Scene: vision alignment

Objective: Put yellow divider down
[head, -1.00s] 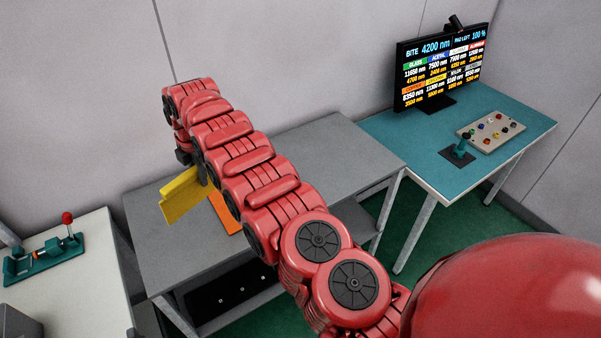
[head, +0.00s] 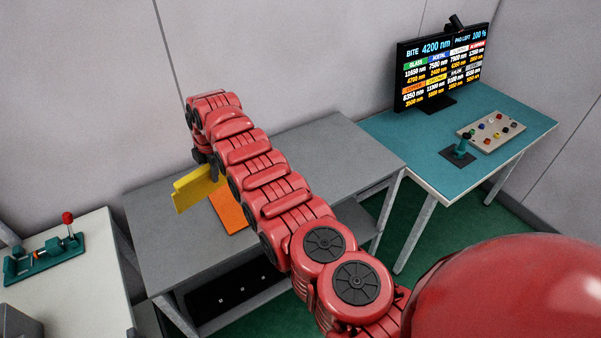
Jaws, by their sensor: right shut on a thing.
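The yellow divider (head: 195,189) is a flat, upright plate over the left part of the grey table. My right gripper (head: 213,172) is shut on its right end, and my red right arm reaches in from the lower right. Most of the gripper is hidden behind my arm. An orange flat piece (head: 229,211) lies on the table, just right of the divider and partly covered by my arm. I cannot tell whether the divider touches the table. My left gripper is not in view.
The grey table (head: 330,150) is bare on its right side. A teal table (head: 520,120) at right holds a monitor (head: 440,70), a joystick (head: 460,150) and a button panel (head: 491,132). A white table (head: 80,290) at left holds a teal clamp-like device (head: 45,258).

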